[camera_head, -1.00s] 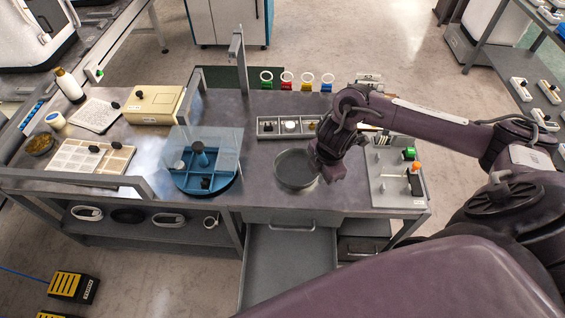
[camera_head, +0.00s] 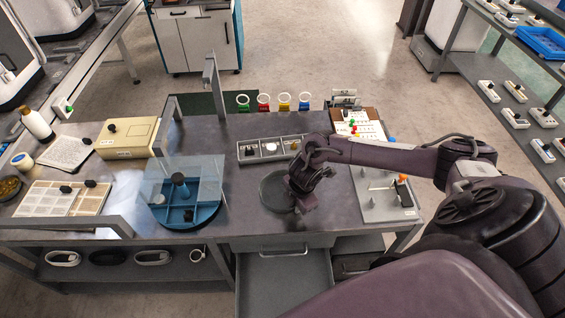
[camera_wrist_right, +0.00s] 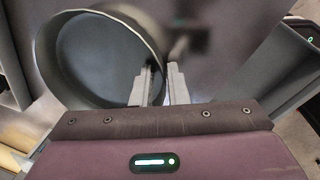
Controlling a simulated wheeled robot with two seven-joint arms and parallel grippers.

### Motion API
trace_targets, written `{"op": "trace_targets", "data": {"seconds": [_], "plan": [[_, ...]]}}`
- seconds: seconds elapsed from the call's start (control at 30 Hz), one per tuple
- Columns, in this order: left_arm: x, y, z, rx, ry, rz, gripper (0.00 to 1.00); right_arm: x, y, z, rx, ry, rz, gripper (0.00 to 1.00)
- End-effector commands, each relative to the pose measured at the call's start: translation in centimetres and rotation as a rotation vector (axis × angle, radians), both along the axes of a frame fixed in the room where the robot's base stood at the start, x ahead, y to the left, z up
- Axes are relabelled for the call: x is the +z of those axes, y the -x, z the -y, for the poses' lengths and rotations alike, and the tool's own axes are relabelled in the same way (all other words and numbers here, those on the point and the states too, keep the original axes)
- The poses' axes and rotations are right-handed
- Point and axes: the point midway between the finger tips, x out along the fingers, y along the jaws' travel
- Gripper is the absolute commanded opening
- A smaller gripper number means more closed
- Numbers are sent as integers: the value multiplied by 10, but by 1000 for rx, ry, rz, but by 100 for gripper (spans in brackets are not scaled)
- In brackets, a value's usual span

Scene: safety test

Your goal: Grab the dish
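The dish (camera_head: 276,194) is a round grey dish with a raised wall, standing on the grey workbench. In the right wrist view the dish (camera_wrist_right: 95,65) fills the upper left. My right gripper (camera_head: 292,210) is at the dish's right edge. In the wrist view the right gripper (camera_wrist_right: 160,82) has its two fingers a little apart, one on the inner side of the dish wall and one on the outer side. Firm contact with the wall does not show. The fingertips are partly hidden in the head view. My left gripper is not in view.
A compartment tray (camera_head: 270,148) lies behind the dish. A blue round container (camera_head: 190,216) with a clear cover stands to its left. A grey panel with small items (camera_head: 380,205) lies to the right. An open drawer (camera_head: 285,285) juts out below the bench front.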

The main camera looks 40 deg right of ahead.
Motion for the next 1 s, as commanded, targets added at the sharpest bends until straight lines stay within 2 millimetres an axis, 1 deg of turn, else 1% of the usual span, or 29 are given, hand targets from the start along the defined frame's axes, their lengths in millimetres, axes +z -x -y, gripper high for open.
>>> {"op": "trace_targets", "data": {"seconds": [0.17,0.3,0.8,0.93,1.0], "plan": [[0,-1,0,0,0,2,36,0,0,0,0,1,0,14],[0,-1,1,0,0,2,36,0,0,0,0,0,0,0],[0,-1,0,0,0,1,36,0,0,0,0,0,-1,0],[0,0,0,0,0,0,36,6,0,0,1,0,0,0],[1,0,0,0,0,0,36,12,-1,1,1,0,1,0]]}}
